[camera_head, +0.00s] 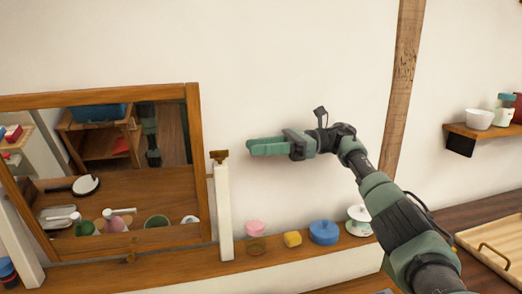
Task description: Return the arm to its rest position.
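My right arm comes in from the lower right and reaches up and to the left. Its green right gripper (266,147) points left in front of the bare wall, above the wooden ledge. The fingers lie close together from this angle, and I cannot tell whether they are open or shut. No object shows in them. My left gripper is not in view.
A wood-framed mirror (194,140) stands at left beside a white post (223,211). The ledge (190,262) below holds a pink cup (255,228), yellow block (292,239), blue pot (323,233) and white pot (358,221). A shelf (487,132) and tray (490,240) are at right.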

